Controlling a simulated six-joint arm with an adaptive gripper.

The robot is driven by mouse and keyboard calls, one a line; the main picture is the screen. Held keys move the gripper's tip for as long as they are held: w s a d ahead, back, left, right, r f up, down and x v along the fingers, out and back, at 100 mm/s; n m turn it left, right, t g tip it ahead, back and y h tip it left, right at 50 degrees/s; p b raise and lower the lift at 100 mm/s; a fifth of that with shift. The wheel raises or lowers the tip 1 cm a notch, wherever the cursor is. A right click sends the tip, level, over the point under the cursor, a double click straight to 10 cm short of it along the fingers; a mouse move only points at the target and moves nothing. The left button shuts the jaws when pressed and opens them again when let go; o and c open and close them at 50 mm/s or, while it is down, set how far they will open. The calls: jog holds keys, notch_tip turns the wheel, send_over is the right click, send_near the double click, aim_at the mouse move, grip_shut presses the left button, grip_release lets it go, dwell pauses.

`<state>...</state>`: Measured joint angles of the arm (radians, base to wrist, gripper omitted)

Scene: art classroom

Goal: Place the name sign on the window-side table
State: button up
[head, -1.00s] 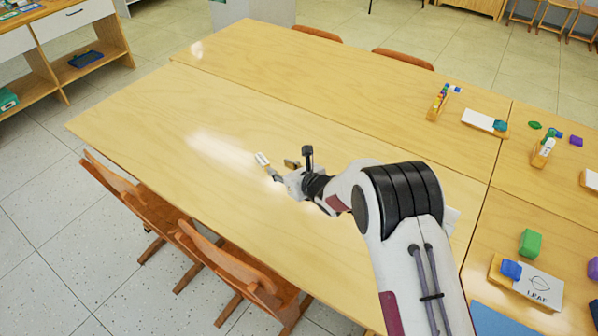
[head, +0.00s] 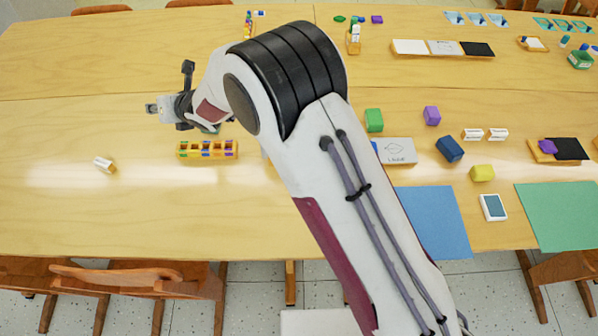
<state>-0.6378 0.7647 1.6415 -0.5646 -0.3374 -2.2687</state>
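A small white name sign (head: 104,164) stands by itself on the left part of the near wooden table (head: 50,205). Two similar white signs, one here (head: 472,134) and one here (head: 497,134), stand side by side on the right. My gripper (head: 152,108) is above the left part of the tables, up and to the right of the lone sign and apart from it. Nothing is seen in it. Its fingers are too small to tell whether they are open. The frame does not show which table is window-side.
A green block (head: 374,120), a LEAF card (head: 397,151) and a blue sheet (head: 432,222) lie farther right. Chairs (head: 140,282) line the near edge. The table around the lone sign is clear.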

jog(key=s+d+r+m+t+h, duration=0.1)
jog(key=d+r+m+h, duration=0.1)
jog(key=d+r+m, duration=0.5)
jog(key=s+d+r+m+h, duration=0.1)
jog(key=d+r+m+h, duration=0.2)
jog(key=d, duration=0.8)
jog(key=d+r+m+t+h, duration=0.1)
jog(key=d+r+m, duration=0.5)
jog(key=d, duration=0.3)
jog(key=s+d+r+m+g+h, duration=0.1)
jog(key=s+d+r+m+h, duration=0.15)
jog(key=s+d+m, duration=0.7)
jog(key=s+d+f+m+g, duration=0.1)
jog(key=s+d+m, duration=0.3)
jog(key=s, duration=0.4)
jog(key=s+d+m+g, duration=0.1)
jog(key=s+d+m, duration=0.4)
jog(key=s, duration=0.4)
jog(key=s+d+f+m+g, duration=0.1)
jog(key=s+d+m, duration=0.3)
jog(key=s, duration=0.5)
jog(key=shift+d+f+m, duration=0.3)
jog(key=shift+m, duration=0.75)
jog(key=shift+o, duration=0.4)
jog(key=shift+w, duration=0.1)
